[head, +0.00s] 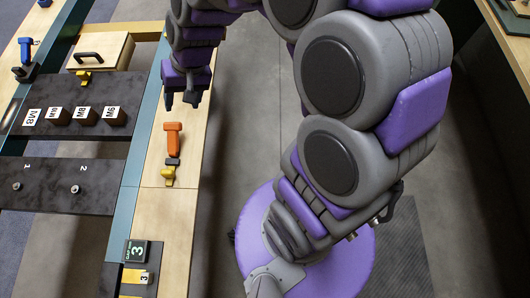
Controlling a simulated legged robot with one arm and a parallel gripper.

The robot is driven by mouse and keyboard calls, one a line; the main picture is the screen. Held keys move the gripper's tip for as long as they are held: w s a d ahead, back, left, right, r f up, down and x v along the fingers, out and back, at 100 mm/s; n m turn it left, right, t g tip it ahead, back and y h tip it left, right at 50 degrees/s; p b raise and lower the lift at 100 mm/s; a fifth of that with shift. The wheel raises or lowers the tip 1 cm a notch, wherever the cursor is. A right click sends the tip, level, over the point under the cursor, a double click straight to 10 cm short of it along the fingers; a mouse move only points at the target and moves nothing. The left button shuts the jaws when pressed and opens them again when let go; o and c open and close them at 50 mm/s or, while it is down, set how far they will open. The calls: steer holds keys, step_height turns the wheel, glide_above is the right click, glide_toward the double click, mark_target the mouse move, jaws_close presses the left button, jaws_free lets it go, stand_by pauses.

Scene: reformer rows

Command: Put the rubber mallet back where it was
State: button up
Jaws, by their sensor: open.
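I cannot tell for sure which thing is the rubber mallet. An orange tool (173,142) lies on the pale wooden strip in the head view, with a wider top end and a dark grey lower end. A blue-handled tool with a black block at its lower end (25,50) is at the far left. My gripper (181,101) is open and points down above the wooden strip, just beyond the orange tool. Nothing shows between its fingers, and it looks apart from the orange tool.
A yellow piece (168,178) lies just below the orange tool. A dark shelf (65,148) holds several blocks labelled M8, M10 and M6. A wooden box with a black handle (100,50) and a sign marked 3 (137,252) are nearby. Grey floor (250,130) lies right of the strip.

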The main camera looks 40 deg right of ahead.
steer(key=s+d+r+n+g+h, duration=0.1)
steer(key=s+d+h, duration=0.1)
steer(key=s, duration=1)
steer(key=s+d+r+n+g+h, duration=0.1)
steer(key=s+d, duration=0.4)
steer(key=s, duration=0.7)
steer(key=shift+s+r+n+g+h, duration=0.15)
steer(key=shift+r+n+g+h, duration=0.15)
steer(key=shift+g+h, duration=0.25)
